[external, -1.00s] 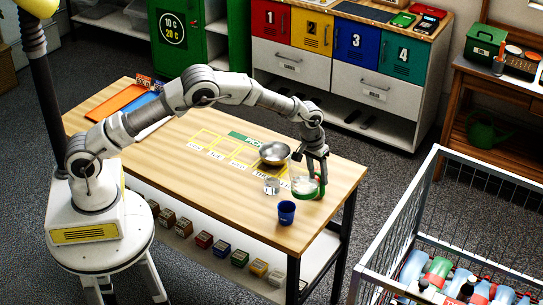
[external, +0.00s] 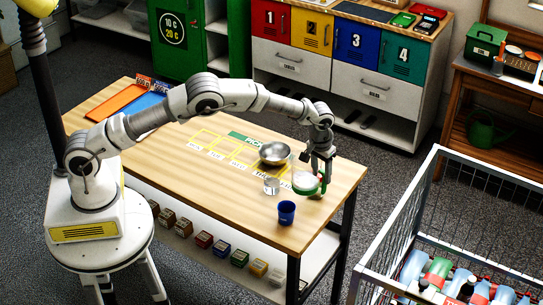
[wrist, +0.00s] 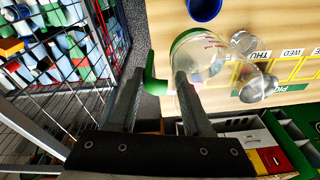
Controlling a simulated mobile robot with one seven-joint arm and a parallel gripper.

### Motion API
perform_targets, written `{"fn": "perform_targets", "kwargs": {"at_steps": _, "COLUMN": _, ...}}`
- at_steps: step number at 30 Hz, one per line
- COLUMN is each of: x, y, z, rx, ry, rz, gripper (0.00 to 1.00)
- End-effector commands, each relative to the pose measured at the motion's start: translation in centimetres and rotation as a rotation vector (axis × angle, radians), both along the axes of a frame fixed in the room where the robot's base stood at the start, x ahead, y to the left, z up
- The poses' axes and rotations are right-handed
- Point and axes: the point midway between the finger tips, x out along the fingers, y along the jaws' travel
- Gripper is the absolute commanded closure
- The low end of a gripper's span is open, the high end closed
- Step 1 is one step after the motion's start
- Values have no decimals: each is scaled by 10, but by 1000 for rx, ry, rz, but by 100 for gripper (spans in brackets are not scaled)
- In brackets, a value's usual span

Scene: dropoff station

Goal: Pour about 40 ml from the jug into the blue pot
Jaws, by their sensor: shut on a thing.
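The clear jug (external: 305,183) with a green handle is at the right end of the table in the external view. My gripper (external: 323,178) is shut on its handle. The jug looks tilted; I cannot tell whether it is clear of the table. In the wrist view the jug (wrist: 197,48) is beyond my fingers (wrist: 156,88), with the green handle (wrist: 151,72) between them. The blue pot (external: 287,213) stands upright near the front edge, in front of and left of the jug, apart from it. It also shows at the top of the wrist view (wrist: 204,9).
A small clear glass (external: 271,187) stands just left of the jug. A steel bowl (external: 274,152) is behind it. A wire cart (external: 440,215) full of bottles is right of the table. The table's left half is mostly clear, with orange and blue trays far left.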

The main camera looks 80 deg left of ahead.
Motion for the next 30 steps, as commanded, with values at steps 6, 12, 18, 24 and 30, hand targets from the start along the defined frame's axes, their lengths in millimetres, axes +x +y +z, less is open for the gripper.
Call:
{"fn": "perform_targets", "kwargs": {"at_steps": 6, "x": 1, "y": 0, "z": 36, "rx": 1, "ry": -4, "rz": 0, "gripper": 100}}
{"fn": "perform_targets", "kwargs": {"at_steps": 12, "x": -5, "y": -17, "z": 33, "rx": -7, "ry": 0, "rz": -42, "gripper": 100}}
{"fn": "perform_targets", "kwargs": {"at_steps": 18, "x": -13, "y": -41, "z": 32, "rx": -13, "ry": 2, "rz": -106, "gripper": 100}}
{"fn": "perform_targets", "kwargs": {"at_steps": 24, "x": -31, "y": -79, "z": 30, "rx": -21, "ry": 4, "rz": -215, "gripper": 100}}
{"fn": "perform_targets", "kwargs": {"at_steps": 30, "x": -53, "y": -118, "z": 31, "rx": -18, "ry": 2, "rz": -340, "gripper": 100}}
